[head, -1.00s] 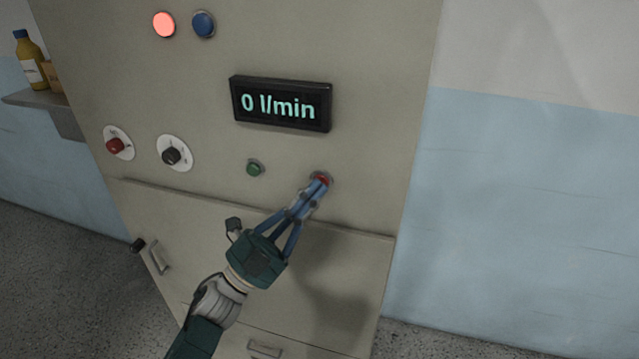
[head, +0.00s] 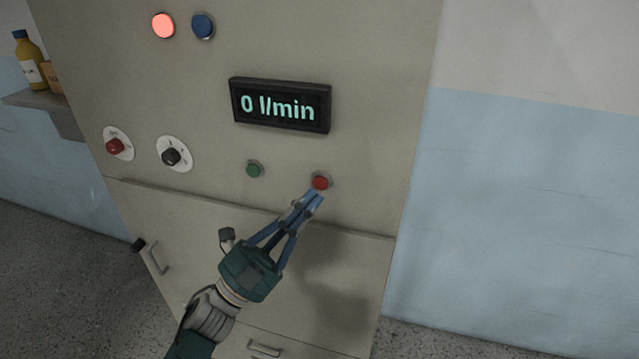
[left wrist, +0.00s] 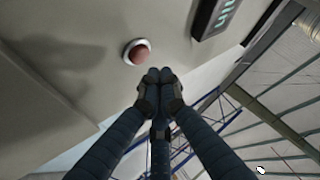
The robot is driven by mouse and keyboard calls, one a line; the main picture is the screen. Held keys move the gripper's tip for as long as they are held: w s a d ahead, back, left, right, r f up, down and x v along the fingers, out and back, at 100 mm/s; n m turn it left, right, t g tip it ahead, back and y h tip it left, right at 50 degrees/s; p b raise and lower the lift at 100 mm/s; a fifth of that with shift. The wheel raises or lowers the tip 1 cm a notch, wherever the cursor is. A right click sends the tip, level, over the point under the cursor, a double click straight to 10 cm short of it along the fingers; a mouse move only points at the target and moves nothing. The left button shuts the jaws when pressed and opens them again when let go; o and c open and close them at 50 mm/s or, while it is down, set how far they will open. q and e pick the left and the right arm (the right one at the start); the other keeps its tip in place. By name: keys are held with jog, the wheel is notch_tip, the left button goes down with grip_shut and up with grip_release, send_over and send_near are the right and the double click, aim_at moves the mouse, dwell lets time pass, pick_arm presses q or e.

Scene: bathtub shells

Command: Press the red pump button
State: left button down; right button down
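The red pump button (head: 320,182) is on the beige cabinet front, below and to the right of the display. It also shows in the left wrist view (left wrist: 137,53), in a pale round collar. My left gripper (head: 314,198) is shut with its blue fingers together and nothing between them. Its tips are just below the button in the head view and seem apart from it. In the left wrist view the fingertips (left wrist: 158,76) are close to the button's lower right. My right gripper is in neither view.
The display (head: 280,105) reads "0 l/min". A green button (head: 254,169) is left of the red one. A black knob (head: 171,156) and a red knob (head: 115,146) are farther left. A lit red lamp (head: 163,25) and a blue lamp (head: 203,25) are above. A shelf (head: 40,98) holds bottles.

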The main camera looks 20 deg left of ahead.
pick_arm(q)
jog(key=s, duration=0.4)
jog(key=shift+r, duration=0.1)
jog(key=shift+a, duration=0.1)
dwell(0.5)
